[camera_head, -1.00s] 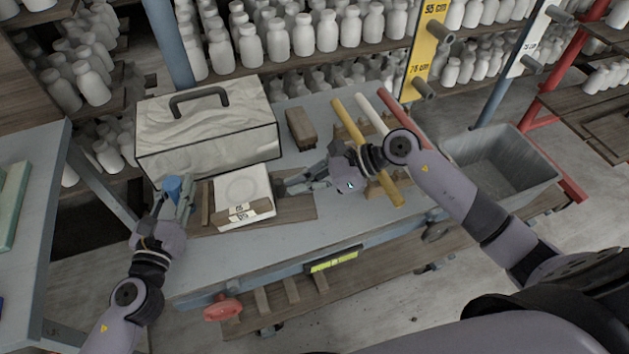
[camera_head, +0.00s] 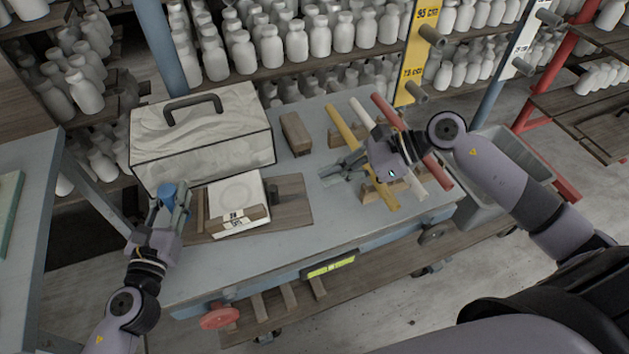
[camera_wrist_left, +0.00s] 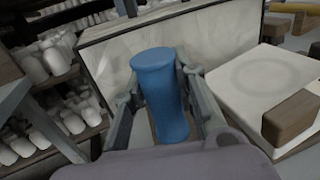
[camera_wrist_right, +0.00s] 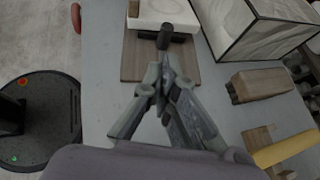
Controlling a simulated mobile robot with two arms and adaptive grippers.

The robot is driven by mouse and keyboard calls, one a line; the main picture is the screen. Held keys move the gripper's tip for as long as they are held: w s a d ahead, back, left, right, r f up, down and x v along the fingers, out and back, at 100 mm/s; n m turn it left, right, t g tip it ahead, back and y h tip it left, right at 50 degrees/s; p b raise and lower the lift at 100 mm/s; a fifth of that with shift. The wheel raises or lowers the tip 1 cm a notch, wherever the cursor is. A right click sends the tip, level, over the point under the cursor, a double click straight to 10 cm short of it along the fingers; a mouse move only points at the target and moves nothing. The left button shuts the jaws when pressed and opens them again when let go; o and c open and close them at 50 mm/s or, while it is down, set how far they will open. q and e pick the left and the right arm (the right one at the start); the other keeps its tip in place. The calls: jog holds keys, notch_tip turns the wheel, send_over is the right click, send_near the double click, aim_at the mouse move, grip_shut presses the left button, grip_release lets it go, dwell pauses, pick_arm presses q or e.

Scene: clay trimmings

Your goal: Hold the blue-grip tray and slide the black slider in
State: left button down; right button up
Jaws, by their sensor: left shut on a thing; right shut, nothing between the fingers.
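The tray is a wooden board (camera_head: 298,209) on the table, with a white square slab (camera_head: 236,196) on it. Its upright blue grip (camera_head: 168,194) is at the left end. My left gripper (camera_head: 171,198) is shut around the grip; the left wrist view shows the blue grip (camera_wrist_left: 165,95) between its fingers. The black slider (camera_wrist_right: 164,36) shows as a dark knob against the slab's edge in the right wrist view. My right gripper (camera_head: 328,173) is shut and empty, apart from the knob and to its right.
A pale box with a dark handle (camera_head: 202,135) stands behind the tray. A wooden block (camera_head: 296,134) lies to its right. Yellow, white and red rods (camera_head: 362,157) rest near my right arm. A grey bin (camera_head: 500,175) is at the right.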

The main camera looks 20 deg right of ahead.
aim_at(269, 195)
jog(key=shift+o, duration=0.6)
jog(key=shift+d+r, duration=0.1)
jog(key=shift+d, duration=0.15)
jog(key=o, duration=0.3)
jog(key=shift+w+d+y, duration=0.1)
jog(key=shift+d+y, duration=0.1)
jog(key=shift+y, duration=0.3)
jog(key=shift+o, duration=1.2)
jog(key=shift+w+a, duration=0.15)
jog(key=shift+a, duration=0.15)
jog(key=shift+o, duration=1.1)
jog(key=x, duration=1)
jog(key=shift+w+a+r, duration=0.1)
jog(key=shift+w, duration=0.05)
jog(key=shift+w+a+f, duration=0.15)
jog(key=shift+a+f, duration=0.1)
jog(key=shift+a, duration=0.25)
jog(key=shift+c, duration=0.4)
grip_shut()
